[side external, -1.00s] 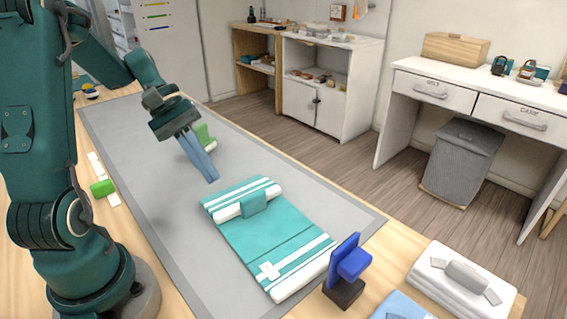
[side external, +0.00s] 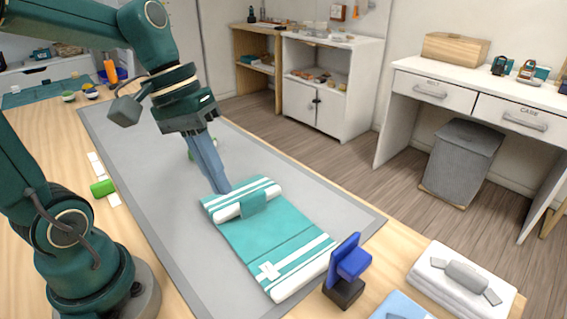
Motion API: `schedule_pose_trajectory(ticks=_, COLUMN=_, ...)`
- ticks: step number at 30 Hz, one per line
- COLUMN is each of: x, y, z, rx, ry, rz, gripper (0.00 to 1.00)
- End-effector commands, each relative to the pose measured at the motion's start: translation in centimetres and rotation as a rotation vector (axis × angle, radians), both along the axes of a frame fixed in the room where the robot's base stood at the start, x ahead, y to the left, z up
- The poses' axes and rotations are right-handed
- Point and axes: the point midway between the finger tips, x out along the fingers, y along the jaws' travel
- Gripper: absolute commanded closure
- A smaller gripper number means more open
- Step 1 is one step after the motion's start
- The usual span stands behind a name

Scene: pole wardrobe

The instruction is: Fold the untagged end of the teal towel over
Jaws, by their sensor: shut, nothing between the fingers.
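The teal towel (side external: 275,235) with white stripes lies on the grey mat.
A blue stand (side external: 346,264) on a dark base stands beside the towel's tagged end. A folded white towel (side external: 440,284) and a light blue cloth (side external: 400,306) lie at the near right. A green block (side external: 102,188) lies at the left. The grey mat (side external: 165,215) is bare left of the towel.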

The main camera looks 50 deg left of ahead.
Motion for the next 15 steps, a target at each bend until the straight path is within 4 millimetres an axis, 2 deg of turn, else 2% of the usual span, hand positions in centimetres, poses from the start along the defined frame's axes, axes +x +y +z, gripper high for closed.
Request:
schedule_pose_trajectory(ticks=1, x=-0.9, y=-0.9, z=0.4, rx=0.056, ry=-0.053, rz=-0.069, gripper=1.0)
schedule_pose_trajectory(ticks=6, x=-3.2, y=-1.9, z=0.7, rx=0.219, ry=-0.216, rz=-0.238, gripper=1.0)
schedule_pose_trajectory(ticks=11, x=-4.3, y=-1.7, z=0.6, rx=0.331, ry=-0.343, rz=-0.327, gripper=1.0)
schedule_pose_trajectory(ticks=15, x=-4.4, y=-0.6, z=0.0, rx=0.403, ry=-0.391, rz=-0.337, gripper=1.0)
